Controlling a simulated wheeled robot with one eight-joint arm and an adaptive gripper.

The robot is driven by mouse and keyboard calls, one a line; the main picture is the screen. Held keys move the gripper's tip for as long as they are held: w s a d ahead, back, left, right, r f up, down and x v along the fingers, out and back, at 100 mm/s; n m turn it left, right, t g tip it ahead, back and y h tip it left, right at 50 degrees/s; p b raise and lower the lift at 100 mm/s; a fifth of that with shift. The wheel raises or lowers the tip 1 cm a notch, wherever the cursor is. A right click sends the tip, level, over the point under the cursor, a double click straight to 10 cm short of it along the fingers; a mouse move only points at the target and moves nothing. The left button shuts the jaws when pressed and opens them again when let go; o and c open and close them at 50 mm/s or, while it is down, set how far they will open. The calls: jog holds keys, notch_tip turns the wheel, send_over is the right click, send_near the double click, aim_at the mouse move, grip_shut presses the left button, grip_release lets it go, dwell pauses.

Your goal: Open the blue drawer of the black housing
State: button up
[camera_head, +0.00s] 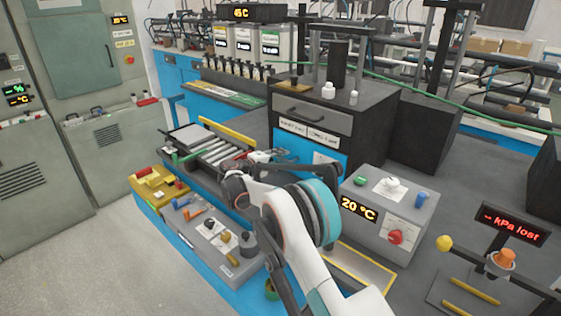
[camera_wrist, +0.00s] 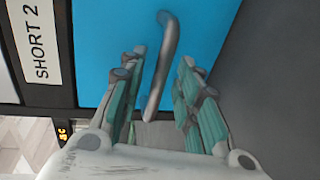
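The black housing (camera_head: 370,122) stands at the middle of the bench in the head view. Its blue drawer (camera_head: 292,147) sits below a grey drawer and looks closed. In the wrist view the blue drawer front (camera_wrist: 105,30) fills the upper part, with a grey bar handle (camera_wrist: 162,70). My gripper (camera_wrist: 164,58) is open, one finger on each side of the handle, with gaps visible on both sides. In the head view my gripper (camera_head: 262,158) is in front of the blue drawer, and my arm hides part of the drawer.
The grey drawer (camera_head: 312,117) with a dark handle is above. A grey box with a 20 °C display (camera_head: 400,225) stands to the right. A roller conveyor (camera_head: 215,150) and a grey control box (camera_head: 225,255) lie to the left. Small white bottles (camera_head: 328,91) stand on the housing.

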jog(key=shift+w+d, duration=0.2)
jog(key=shift+w, duration=0.05)
grip_shut()
jog(key=shift+s, duration=0.1)
jog(key=f+v, duration=0.3)
jog(key=v, duration=1.1)
jog(key=s+f+v, duration=0.1)
jog(key=f+v, duration=0.2)
jog(key=v, duration=1.1)
jog(key=shift+s+a, duration=0.15)
jog(key=shift+a, duration=0.35)
grip_release()
jog(key=shift+a, duration=0.1)
